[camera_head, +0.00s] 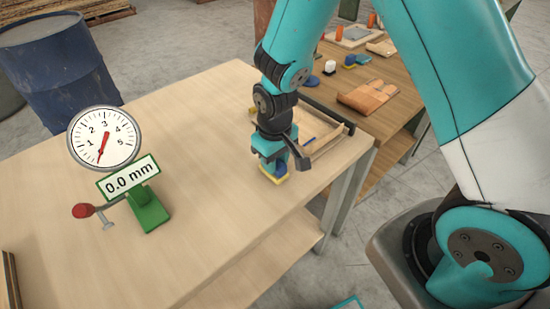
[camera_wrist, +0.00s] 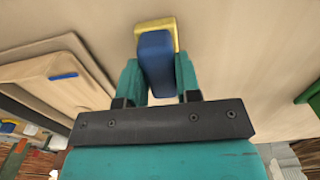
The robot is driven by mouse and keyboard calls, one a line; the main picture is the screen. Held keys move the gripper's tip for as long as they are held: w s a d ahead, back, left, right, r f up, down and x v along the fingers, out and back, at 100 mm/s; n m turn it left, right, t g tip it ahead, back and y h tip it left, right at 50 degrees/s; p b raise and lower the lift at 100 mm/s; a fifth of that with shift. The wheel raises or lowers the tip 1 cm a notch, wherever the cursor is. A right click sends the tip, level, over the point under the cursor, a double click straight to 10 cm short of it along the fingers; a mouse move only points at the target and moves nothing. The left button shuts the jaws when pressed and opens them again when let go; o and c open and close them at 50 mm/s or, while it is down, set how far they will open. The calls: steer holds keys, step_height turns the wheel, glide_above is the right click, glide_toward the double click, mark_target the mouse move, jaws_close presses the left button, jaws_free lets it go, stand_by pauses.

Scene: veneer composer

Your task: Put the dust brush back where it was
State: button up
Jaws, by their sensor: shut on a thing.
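The dust brush, a blue block with a yellow underside (camera_wrist: 155,52), is between the teal fingers of my gripper (camera_wrist: 160,80) in the wrist view. My gripper is shut on it. In the head view my gripper (camera_head: 272,160) points down near the table's right edge, and the brush (camera_head: 280,170) shows low between the fingers. It is at or just above the table top; I cannot tell whether it touches.
A shallow wooden tray (camera_head: 327,143) with a small blue item lies right beside my gripper; it also shows in the wrist view (camera_wrist: 62,92). A green dial gauge (camera_head: 150,212) reading 0.0 mm stands at left. The bare table (camera_head: 215,140) between is clear. Another bench (camera_head: 385,72) holds several items.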

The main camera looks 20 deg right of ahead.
steer(key=o, duration=1)
steer(key=shift+f, duration=0.1)
step_height(320, 180, up, 12)
steer(key=s+a+r+n+y, duration=0.1)
steer(key=s+r, duration=0.2)
steer(key=s, duration=0.3)
steer(key=s+a+r+n+y, duration=0.1)
steer(key=s+a+r, duration=0.1)
steer(key=s+r, duration=0.2)
steer(key=s+a+r+n+y, duration=0.1)
steer(key=s+r, duration=0.3)
steer(key=s, duration=0.4)
steer(key=shift+s+a+r+y+b, duration=0.1)
steer(key=shift+s+a+y+b, duration=0.1)
steer(key=shift+a+y+b, duration=0.3)
steer(key=shift+d, duration=0.15)
